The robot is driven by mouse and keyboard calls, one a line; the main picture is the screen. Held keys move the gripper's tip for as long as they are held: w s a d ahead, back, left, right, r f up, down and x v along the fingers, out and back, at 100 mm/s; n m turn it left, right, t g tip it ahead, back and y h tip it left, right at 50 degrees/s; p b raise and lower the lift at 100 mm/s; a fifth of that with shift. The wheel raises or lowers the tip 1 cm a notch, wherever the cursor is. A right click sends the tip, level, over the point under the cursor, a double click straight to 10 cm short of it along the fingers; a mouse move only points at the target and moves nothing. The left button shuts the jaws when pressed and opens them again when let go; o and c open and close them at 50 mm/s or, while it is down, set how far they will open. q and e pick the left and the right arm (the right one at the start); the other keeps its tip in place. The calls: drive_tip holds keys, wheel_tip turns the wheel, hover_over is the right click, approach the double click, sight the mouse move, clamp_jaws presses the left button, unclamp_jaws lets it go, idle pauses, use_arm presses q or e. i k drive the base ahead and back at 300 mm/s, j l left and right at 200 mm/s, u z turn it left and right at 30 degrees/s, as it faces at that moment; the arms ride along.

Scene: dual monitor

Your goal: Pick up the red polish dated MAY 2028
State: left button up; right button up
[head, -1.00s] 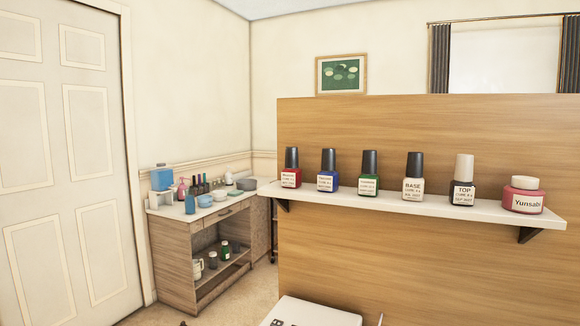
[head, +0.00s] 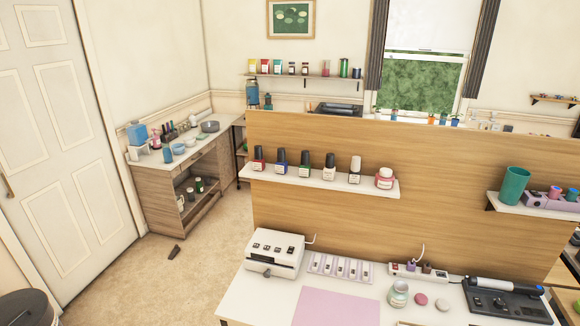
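A red polish bottle (head: 259,158) with a black cap and a white label stands upright at the left end of the white shelf (head: 320,183) on the wooden partition. Its label is too small to read now. A pink jar (head: 384,180) is at the shelf's right end. Neither of my grippers shows in the head view.
A white desk (head: 250,303) below holds a white device (head: 273,254), a pink mat (head: 336,307) and a black tray (head: 507,303). Another shelf (head: 318,76) with several bottles is behind the partition.

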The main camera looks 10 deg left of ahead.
sight(259, 166)
drive_tip(key=i+j+z, duration=0.15)
drive_tip(key=j+z, duration=0.5)
drive_tip(key=z, duration=0.15)
drive_tip(key=i+j+z, duration=0.1)
drive_tip(key=j+z, duration=0.3)
